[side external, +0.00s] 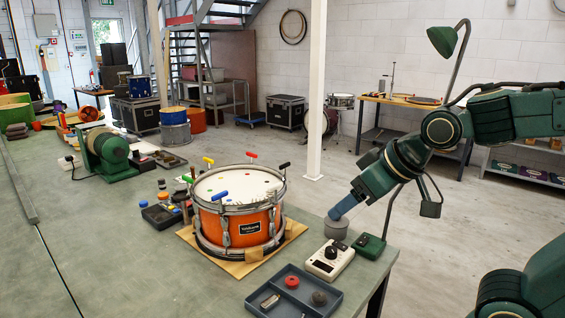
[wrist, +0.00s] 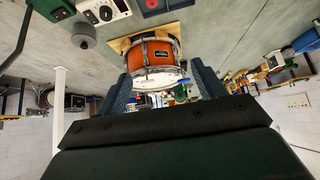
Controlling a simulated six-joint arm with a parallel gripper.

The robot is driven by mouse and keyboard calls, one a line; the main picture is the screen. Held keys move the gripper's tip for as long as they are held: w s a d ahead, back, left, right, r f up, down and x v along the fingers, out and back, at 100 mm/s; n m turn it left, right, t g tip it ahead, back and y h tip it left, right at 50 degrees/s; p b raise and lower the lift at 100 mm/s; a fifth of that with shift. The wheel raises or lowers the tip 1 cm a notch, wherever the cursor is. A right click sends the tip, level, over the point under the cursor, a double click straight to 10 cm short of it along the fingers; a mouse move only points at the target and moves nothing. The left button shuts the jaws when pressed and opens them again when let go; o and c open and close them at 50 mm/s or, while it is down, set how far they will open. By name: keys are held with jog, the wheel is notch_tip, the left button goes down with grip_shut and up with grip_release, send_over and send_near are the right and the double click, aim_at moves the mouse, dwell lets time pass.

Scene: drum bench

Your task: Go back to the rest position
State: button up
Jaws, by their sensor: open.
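My gripper (side external: 339,210) is at the right of the bench in the side view, pointing down and left. In the side view its tip appears just above a grey cylinder (side external: 336,230); the gap is hard to judge. In the wrist view my two blue fingers (wrist: 160,82) stand apart with nothing held between them. The orange snare drum (side external: 240,224) stands upright on a wooden board (side external: 243,268), with red, yellow, blue, green and black handles around its rim. The wrist view shows the drum (wrist: 155,52) beyond and between the fingers, and the grey cylinder off to one side.
A white device (side external: 330,260), a green box (side external: 369,246) and a dark tray (side external: 292,293) with a red ring sit near the bench's right end. A green machine (side external: 105,152) stands farther back. Left of the drum, the bench (side external: 110,240) has clear surface. A white post (side external: 317,90) rises behind.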

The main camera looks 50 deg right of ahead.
jog(key=s+g, duration=0.2)
jog(key=s, duration=0.7)
jog(key=shift+s+f, duration=0.25)
jog(key=shift+f, duration=0.05)
jog(key=shift+d, duration=0.1)
